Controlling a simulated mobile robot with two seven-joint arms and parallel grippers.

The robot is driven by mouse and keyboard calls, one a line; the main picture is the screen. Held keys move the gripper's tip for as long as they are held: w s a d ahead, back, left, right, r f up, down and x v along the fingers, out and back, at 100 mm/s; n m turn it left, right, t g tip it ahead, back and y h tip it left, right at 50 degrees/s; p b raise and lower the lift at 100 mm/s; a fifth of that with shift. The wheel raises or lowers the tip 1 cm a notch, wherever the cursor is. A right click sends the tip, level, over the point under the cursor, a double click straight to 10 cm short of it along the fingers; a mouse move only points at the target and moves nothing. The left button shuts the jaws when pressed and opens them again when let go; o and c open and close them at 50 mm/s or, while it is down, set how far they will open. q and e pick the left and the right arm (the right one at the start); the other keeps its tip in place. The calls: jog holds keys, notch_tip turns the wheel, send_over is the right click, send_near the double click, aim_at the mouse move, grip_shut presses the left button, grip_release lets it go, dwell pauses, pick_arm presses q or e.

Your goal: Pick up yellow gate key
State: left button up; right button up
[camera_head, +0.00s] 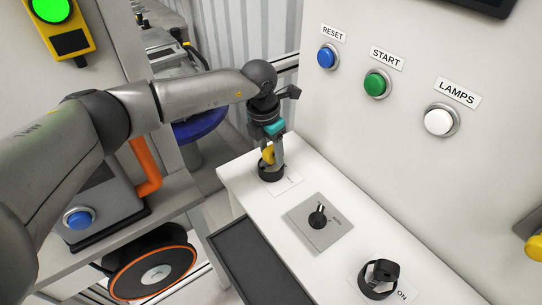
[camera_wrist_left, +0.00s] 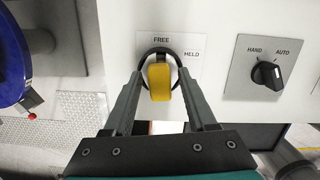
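The yellow gate key (camera_head: 267,154) sits in a round black lock on the white ledge. In the left wrist view the yellow key (camera_wrist_left: 160,82) stands in its black ring, beside a label reading FREE and HELD. My left gripper (camera_head: 271,152) reaches down over it from above. In the left wrist view the fingers of my left gripper (camera_wrist_left: 160,76) are spread, one on each side of the key, with a gap visible on both sides. The lower part of the lock is partly hidden by the key. My right gripper is not in view.
A HAND/AUTO selector (camera_head: 318,215) and a black rotary knob (camera_head: 379,278) marked ON stand along the ledge. RESET (camera_head: 328,57), START (camera_head: 377,83) and LAMPS (camera_head: 440,121) buttons are on the wall panel. A dark tray (camera_head: 255,262) lies below the ledge.

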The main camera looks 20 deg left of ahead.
pick_arm(q)
grip_shut()
dwell(0.3)
jog(key=shift+r, duration=0.15)
dwell(0.3)
notch_tip(320, 180, up, 25)
jog(key=p, duration=1.6)
